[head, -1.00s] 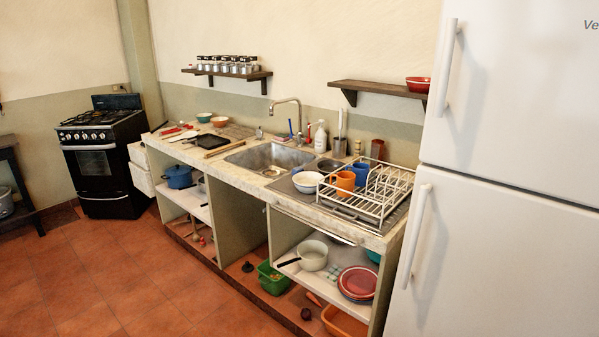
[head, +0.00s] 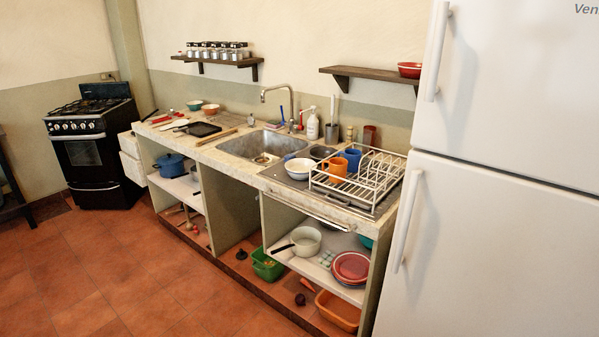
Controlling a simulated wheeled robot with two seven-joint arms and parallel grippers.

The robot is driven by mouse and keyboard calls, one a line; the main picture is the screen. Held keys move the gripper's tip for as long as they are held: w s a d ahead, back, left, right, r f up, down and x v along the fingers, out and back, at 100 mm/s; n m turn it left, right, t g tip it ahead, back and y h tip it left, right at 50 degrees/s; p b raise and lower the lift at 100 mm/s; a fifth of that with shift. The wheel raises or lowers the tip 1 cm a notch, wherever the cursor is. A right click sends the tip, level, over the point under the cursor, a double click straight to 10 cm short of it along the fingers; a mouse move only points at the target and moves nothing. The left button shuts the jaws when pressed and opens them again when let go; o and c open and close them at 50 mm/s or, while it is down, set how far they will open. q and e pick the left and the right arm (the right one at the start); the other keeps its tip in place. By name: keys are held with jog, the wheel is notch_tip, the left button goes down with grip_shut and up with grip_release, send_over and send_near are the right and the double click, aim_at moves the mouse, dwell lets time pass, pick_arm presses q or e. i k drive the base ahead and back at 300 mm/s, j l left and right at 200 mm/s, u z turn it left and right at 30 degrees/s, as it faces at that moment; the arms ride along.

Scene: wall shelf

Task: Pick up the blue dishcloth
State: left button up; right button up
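I cannot make out a blue dishcloth for certain. A small blue patch (head: 289,157) shows at the right edge of the sink (head: 262,146), too small to identify. Other blue things are a mug (head: 352,159) by the dish rack, a lidded pot (head: 171,165) on the left lower shelf, and a thin upright item (head: 282,114) behind the sink. Neither of my grippers is in view.
A white dish rack (head: 378,180) stands on the counter's right end, beside a white fridge (head: 490,220). A black stove (head: 92,150) is at the far left. Wall shelves hold jars (head: 220,52) and a red bowl (head: 409,70). The tiled floor in front is clear.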

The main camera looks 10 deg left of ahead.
aim_at(290, 156)
jog(key=i+j+z, duration=0.1)
jog(key=z, duration=0.45)
jog(key=i+j+z, duration=0.35)
jog(key=j, duration=0.25)
jog(key=i+j+z, duration=0.15)
jog(key=j, duration=0.15)
jog(key=i+j+z, duration=0.15)
jog(key=j, duration=0.2)
jog(key=j+z, duration=0.2)
jog(key=j, duration=0.15)
jog(key=i+j, duration=0.1)
jog(key=j, duration=0.3)
jog(key=i+j, duration=0.1)
jog(key=j, duration=0.3)
jog(key=i+j, duration=0.15)
jog(key=j, duration=0.2)
jog(key=i+j, duration=0.1)
jog(key=j, duration=0.3)
jog(key=i+j, duration=0.1)
jog(key=j, duration=0.3)
jog(key=i+j+z, duration=0.1)
jog(key=j, duration=0.3)
